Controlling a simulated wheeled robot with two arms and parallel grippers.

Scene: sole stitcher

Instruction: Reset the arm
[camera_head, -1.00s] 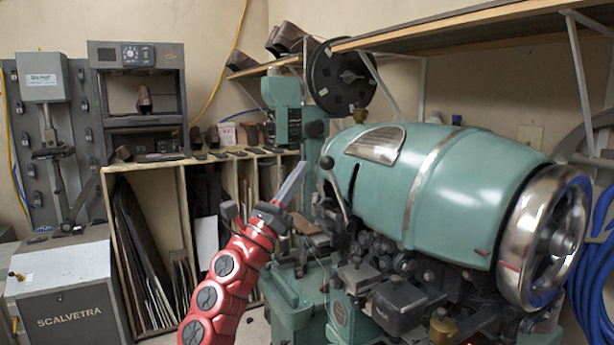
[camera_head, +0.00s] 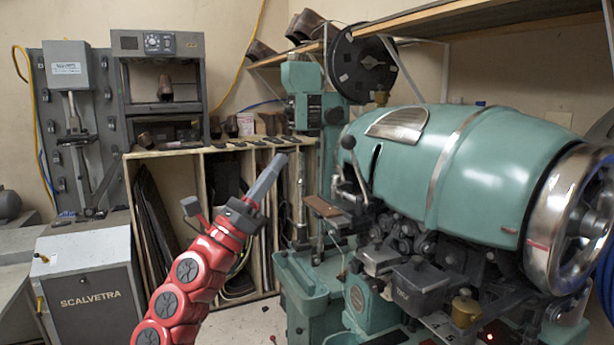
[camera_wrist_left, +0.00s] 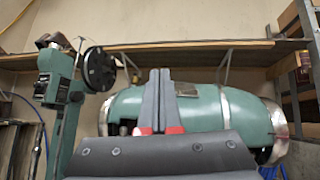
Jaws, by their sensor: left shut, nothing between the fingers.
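My left arm is red and comes up from the bottom in the head view. Its gripper (camera_head: 268,178) is shut and empty, with its grey fingers pointing up and to the right. It is in the air in front of the wooden rack and to the left of the green sole stitcher (camera_head: 470,170). In the left wrist view the two fingers (camera_wrist_left: 160,85) are together, with the green machine body (camera_wrist_left: 215,108) behind them. My right gripper is in neither view.
A wooden rack (camera_head: 205,157) of upright sheets stands behind the arm. A grey SCALVETRA cabinet (camera_head: 95,290) stands at the left. The stitcher's large handwheel (camera_head: 540,230) and a wooden shelf (camera_head: 455,22) are at the right. Some floor (camera_head: 240,325) is bare at the bottom.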

